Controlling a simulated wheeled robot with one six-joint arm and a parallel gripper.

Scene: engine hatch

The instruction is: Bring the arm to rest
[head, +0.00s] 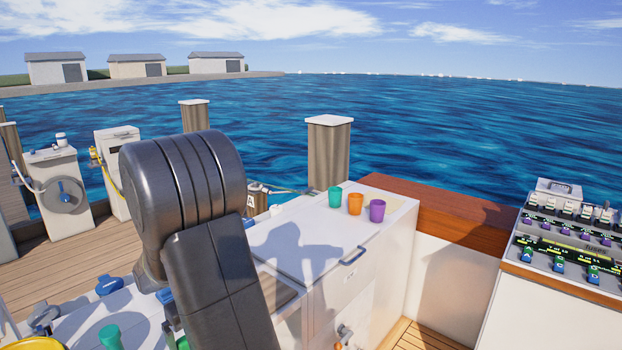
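My arm shows in the head view as large dark grey links that rise from the bottom edge and bend at a thick rounded joint, left of the middle. My gripper is not in view, so its fingers and anything in them cannot be seen. The arm hides part of the deck and the left part of the white cabinet (318,232). A shadow falls on the cabinet top.
Green (335,197), orange (355,204) and purple (377,211) cups stand on the cabinet top. Another green object (110,337) is at lower left. Posts and dock machines stand behind.

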